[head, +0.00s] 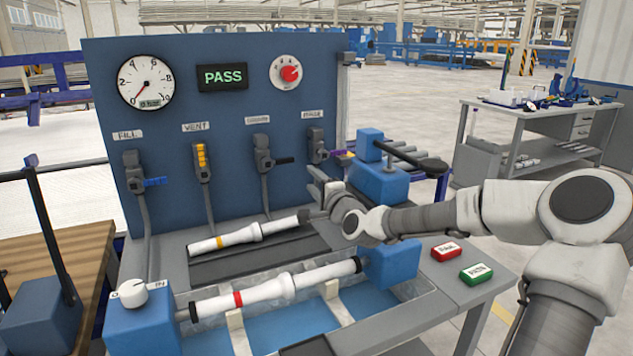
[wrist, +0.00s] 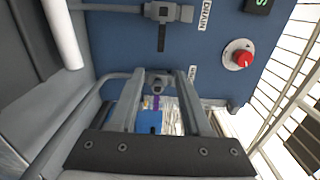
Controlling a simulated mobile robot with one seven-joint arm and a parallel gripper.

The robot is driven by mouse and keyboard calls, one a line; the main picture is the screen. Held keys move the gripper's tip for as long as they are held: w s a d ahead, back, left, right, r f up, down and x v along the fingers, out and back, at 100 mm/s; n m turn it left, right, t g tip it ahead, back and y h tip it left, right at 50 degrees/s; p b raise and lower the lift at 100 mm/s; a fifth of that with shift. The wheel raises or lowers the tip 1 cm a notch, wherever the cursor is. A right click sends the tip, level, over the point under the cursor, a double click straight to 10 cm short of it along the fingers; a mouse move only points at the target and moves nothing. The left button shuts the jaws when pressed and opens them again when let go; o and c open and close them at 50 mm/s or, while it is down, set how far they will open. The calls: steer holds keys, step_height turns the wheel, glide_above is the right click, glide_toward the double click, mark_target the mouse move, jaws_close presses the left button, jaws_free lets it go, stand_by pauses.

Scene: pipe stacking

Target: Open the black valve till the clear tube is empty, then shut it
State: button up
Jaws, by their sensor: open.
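The black valve (head: 265,155) is third from the left on the blue panel, and its black handle (head: 284,160) lies sideways. In the wrist view the black valve (wrist: 161,38) is at the top, outside my fingers, beside the DRAIN label. My gripper (head: 318,188) is open and empty, just below the purple-handled valve at the panel's right. In the wrist view my gripper (wrist: 158,85) has the purple handle (wrist: 156,103) showing between its fingers, beyond them; contact cannot be told. I cannot single out a clear tube; a clear-walled trough (head: 420,300) with blue inside stands in front.
The blue-handled valve (head: 155,181) and yellow-handled valve (head: 202,158) are left of the black one; the yellow handle points upright. White pipes lie on the bench and over the trough. A gauge (head: 146,82), a PASS display (head: 222,77) and a red knob (head: 290,73) top the panel.

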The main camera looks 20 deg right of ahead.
steer(key=shift+s, duration=0.9)
steer(key=shift+a, duration=0.1)
